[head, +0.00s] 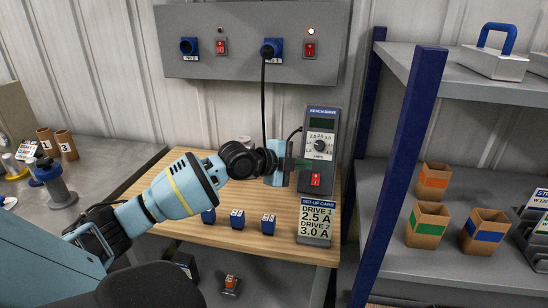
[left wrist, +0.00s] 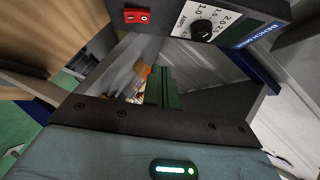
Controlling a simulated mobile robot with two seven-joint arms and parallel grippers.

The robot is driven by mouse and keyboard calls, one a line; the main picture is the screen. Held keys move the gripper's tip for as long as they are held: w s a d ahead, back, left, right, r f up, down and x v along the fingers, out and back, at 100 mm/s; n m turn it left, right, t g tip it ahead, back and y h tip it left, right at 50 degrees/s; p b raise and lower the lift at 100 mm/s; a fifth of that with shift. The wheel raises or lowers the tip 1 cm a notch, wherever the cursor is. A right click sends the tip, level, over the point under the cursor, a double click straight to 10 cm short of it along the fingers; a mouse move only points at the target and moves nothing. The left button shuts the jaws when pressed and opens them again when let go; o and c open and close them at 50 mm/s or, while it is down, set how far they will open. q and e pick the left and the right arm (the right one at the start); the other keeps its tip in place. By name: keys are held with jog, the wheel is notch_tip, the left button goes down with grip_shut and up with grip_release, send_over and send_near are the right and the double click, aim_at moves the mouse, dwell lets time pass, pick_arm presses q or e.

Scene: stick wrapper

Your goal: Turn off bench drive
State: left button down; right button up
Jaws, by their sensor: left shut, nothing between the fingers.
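The bench drive (head: 333,125) is a dark grey box standing on the wooden bench, with a dark display, a dial (head: 320,145) and a red rocker switch (head: 316,180) low on its face. In the left wrist view the red switch (left wrist: 137,16) and dial (left wrist: 202,27) show at the top edge. My left gripper (head: 301,163) is shut and empty, at the drive's left side, at a height between dial and switch. Its green fingers (left wrist: 164,88) are together. I cannot tell whether they touch the drive. My right gripper is not in view.
A set-up card (head: 314,222) stands in front of the drive. Several small blue-fronted blocks (head: 237,220) sit along the bench front. A wall panel (head: 190,72) carries two sockets and two red switches; a black cable hangs from the right socket. A blue shelf post (head: 405,165) stands close right.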

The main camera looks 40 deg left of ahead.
pick_arm(q)
jog(key=v, duration=0.6)
jog(key=shift+s+a+r, duration=0.2)
jog(key=shift+s+a, duration=0.05)
jog(key=shift+a, duration=0.15)
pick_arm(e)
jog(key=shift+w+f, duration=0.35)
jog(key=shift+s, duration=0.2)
